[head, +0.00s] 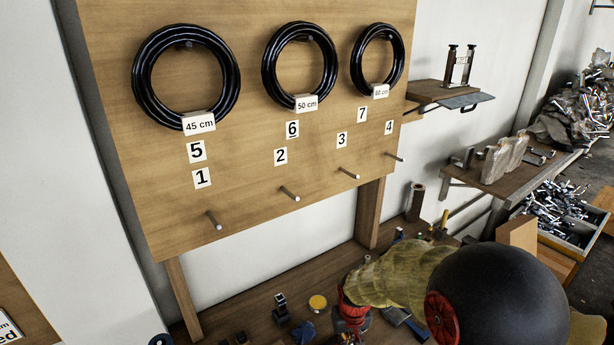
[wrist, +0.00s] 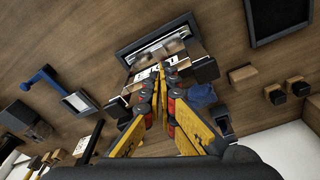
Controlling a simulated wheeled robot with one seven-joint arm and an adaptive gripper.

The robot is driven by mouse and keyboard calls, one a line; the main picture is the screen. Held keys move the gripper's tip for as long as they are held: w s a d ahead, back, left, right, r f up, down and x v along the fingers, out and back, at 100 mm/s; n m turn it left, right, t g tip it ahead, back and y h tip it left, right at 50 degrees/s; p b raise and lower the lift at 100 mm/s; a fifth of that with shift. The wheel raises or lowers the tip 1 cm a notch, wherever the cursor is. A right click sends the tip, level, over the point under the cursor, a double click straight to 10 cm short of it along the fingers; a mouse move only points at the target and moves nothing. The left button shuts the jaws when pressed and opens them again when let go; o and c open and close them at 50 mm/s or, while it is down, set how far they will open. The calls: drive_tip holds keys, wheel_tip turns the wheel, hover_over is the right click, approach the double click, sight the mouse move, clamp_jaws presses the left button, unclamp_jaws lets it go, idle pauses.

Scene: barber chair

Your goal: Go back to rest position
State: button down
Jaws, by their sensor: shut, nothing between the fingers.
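My gripper (wrist: 158,80) shows in the wrist view with its two yellow and dark fingers together at the tips and nothing between them. Its fingertips point toward a dark-framed tray or holder (wrist: 150,42) with pale items in it; I cannot tell the gap between them. In the head view my arm is at the lower right, over the workbench (head: 240,318). It covers part of the bench there, and the fingertips are hard to make out.
A wooden board (head: 250,150) stands behind the bench with several pegs and three black coils, such as the 45 cm coil (head: 150,100). A yellow round item (head: 318,302) and small blocks lie on the bench. A shelf (head: 500,175) and a parts bin (head: 560,210) are at the right.

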drive_tip(key=s+d+r+t+b, duration=0.1)
drive_tip(key=s+d+r, duration=0.3)
drive_tip(key=s+r, duration=0.7)
drive_tip(key=s+d+r+m+t+b, duration=0.1)
drive_tip(key=s+d+r+t, duration=0.2)
drive_tip(key=s+r, duration=0.9)
wheel_tip(320, 180, up, 2)
drive_tip(key=shift+s+d+r+m, duration=0.15)
drive_tip(key=shift+s+d+m, duration=0.15)
drive_tip(key=shift+d, duration=0.15)
drive_tip(key=c, duration=2.6)
unclamp_jaws()
